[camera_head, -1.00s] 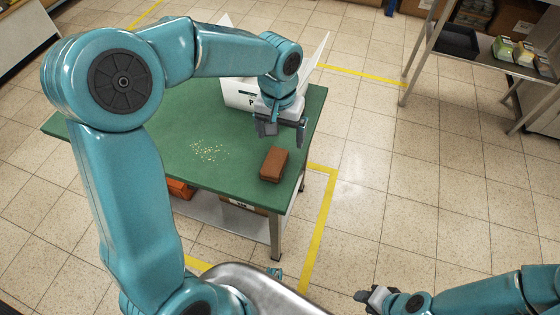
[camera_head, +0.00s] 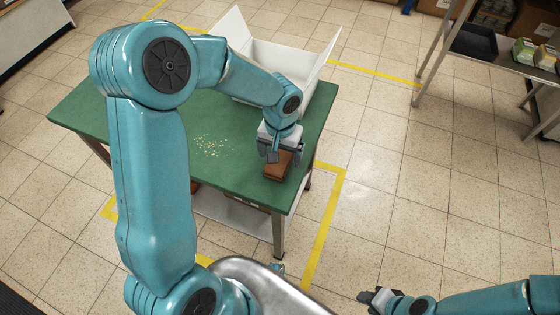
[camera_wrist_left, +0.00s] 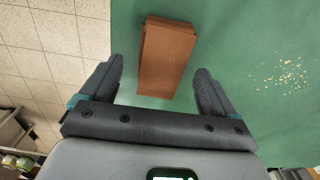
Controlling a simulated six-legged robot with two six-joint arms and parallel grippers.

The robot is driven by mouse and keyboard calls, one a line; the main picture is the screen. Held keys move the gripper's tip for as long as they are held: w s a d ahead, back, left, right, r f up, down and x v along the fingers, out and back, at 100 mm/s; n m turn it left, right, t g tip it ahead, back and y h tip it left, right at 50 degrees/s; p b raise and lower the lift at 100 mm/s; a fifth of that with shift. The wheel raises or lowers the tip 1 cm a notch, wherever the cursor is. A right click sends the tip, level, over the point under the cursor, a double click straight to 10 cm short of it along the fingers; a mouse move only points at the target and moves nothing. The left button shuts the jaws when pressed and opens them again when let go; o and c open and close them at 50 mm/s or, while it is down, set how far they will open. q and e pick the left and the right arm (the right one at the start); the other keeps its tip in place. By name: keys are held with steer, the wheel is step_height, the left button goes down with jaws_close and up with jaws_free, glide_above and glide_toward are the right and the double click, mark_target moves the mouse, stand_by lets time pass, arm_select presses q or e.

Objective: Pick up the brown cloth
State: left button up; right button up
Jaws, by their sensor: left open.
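The brown cloth (camera_head: 277,167) is a folded brown block on the green table, near its right edge. In the left wrist view the cloth (camera_wrist_left: 167,57) lies ahead of and partly between the fingertips, with green table showing on both sides. My left gripper (camera_head: 281,156) is open above the cloth and hides part of it in the head view. Its two fingers also show in the left wrist view (camera_wrist_left: 160,82), apart and empty. I cannot tell whether a finger touches the cloth. My right gripper (camera_head: 370,297) is low at the bottom right, away from the table; its jaws are too small to judge.
The green table (camera_head: 120,105) carries scattered pale crumbs (camera_head: 212,146) left of the cloth. An open white box (camera_head: 285,57) stands at the table's back. A grey shelf (camera_head: 505,62) with packets is at the upper right. The tiled floor right of the table is clear.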

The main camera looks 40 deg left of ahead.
arm_select(q)
step_height(320, 180, down, 3)
steer(key=shift+a+r, duration=0.1)
steer(key=shift+a, duration=0.05)
steer(key=c, duration=1.1)
steer(key=shift+o, duration=0.2)
step_height(320, 180, up, 20)
steer(key=p, duration=0.2)
